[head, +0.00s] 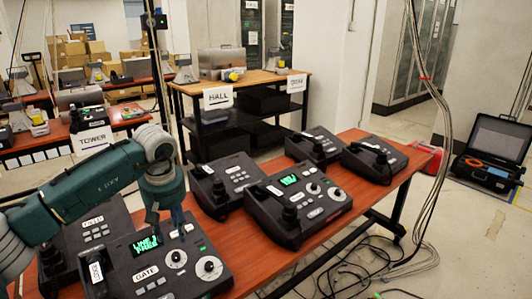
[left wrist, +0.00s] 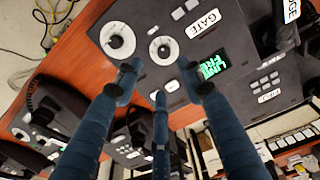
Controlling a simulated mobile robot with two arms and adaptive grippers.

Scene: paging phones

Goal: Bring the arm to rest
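My left gripper (head: 165,218) hangs over the paging phone labelled GATE (head: 150,272), on the front left of the red-brown table (head: 240,258). Its dark blue fingers point down at the panel near a white dial. In the left wrist view the fingers (left wrist: 158,82) are spread apart with nothing between them, above the GATE panel (left wrist: 205,25). I cannot tell whether a fingertip touches the phone. The lit green display (head: 145,243) reads something like "LINE 1 FREE". My right gripper is not in view.
Several more paging phones stand on this table, one with a lit display (head: 289,180). Cables (head: 430,110) hang at the right and lie on the floor. An open black case (head: 492,150) stands at the far right. A shelf table with a HALL sign (head: 218,97) stands behind.

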